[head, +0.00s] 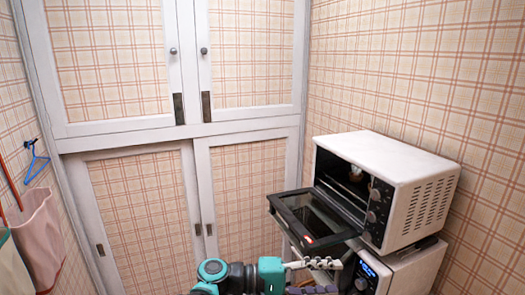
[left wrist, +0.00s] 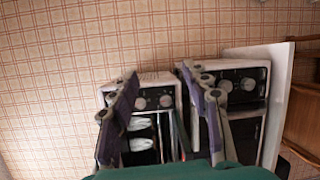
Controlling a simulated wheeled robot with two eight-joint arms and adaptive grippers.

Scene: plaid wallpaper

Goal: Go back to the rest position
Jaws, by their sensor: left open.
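My left gripper (head: 318,275) is at the bottom of the head view, below and beside the lowered door of a white toaster oven (head: 415,205). In the left wrist view its two purple-padded fingers (left wrist: 158,80) stand well apart with nothing between them. Part of the fingers is cut off by the lower edge of the head view. I cannot tell whether the gripper touches the door. My right gripper is in neither view.
The oven's glass door (head: 318,218) hangs open, jutting left. A second white appliance (head: 415,270) with a blue display is under the oven. A white-framed plaid cupboard (head: 235,190) fills the back. A pink bag (head: 38,232) and blue hanger (head: 35,160) hang at left.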

